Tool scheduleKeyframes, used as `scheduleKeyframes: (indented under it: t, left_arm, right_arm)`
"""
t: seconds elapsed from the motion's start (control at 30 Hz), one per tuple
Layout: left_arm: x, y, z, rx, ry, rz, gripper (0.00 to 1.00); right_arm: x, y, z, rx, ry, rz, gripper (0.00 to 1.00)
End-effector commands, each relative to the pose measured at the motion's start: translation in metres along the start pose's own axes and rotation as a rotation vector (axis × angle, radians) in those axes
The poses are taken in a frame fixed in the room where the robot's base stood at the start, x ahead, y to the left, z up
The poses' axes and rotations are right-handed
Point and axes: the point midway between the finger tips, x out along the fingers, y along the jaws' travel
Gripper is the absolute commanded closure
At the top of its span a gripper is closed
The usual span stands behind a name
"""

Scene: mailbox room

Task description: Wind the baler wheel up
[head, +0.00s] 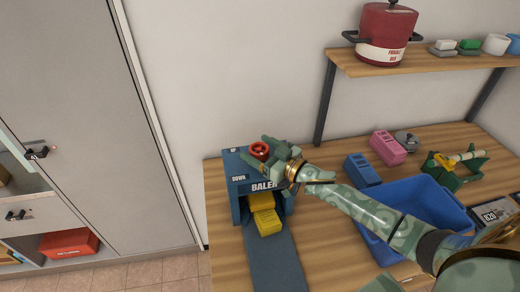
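The blue baler (240,204) stands on the left end of the wooden table, with "DOWN" and "BALER" lettered on it. Its small red wheel (260,149) sits on top. My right gripper (270,155) is at the wheel, its green fingers beside and partly around it; whether they grip it cannot be made out. Yellow blocks (268,221) lie in the baler's opening and just in front of it, on a dark blue strip (273,265). My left gripper is not in view.
A blue bin (372,245) stands right of the baler, partly under my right arm. Behind it are a blue block (362,170), a pink block (387,148) and a green holder (457,168). A shelf (440,66) above holds a red pot (385,32). Grey cabinets (75,120) stand at left.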

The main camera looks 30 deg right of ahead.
Motion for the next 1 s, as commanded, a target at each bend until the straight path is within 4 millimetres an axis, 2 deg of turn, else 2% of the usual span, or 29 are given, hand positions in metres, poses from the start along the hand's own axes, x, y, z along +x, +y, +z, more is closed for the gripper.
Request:
scheduleKeyframes:
  t: [0.17, 0.27, 0.7, 0.83, 1.0]
  left_arm:
    - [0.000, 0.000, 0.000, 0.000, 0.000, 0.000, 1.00]
    - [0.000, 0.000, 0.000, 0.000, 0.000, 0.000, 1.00]
    - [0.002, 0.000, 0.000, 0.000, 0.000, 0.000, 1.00]
    - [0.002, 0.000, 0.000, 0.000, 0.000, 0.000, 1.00]
    - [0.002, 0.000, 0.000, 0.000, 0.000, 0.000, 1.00]
  right_arm:
    - [-0.005, 0.000, 0.001, 0.001, -0.002, 0.000, 0.26]
    - [-0.019, 0.000, 0.002, 0.003, -0.003, 0.000, 0.26]
    - [-0.131, 0.000, 0.002, 0.002, -0.005, 0.000, 0.26]
    - [-0.151, 0.000, 0.002, 0.001, -0.003, 0.001, 0.26]
    - [-0.162, 0.000, 0.000, 0.000, -0.001, 0.000, 0.26]
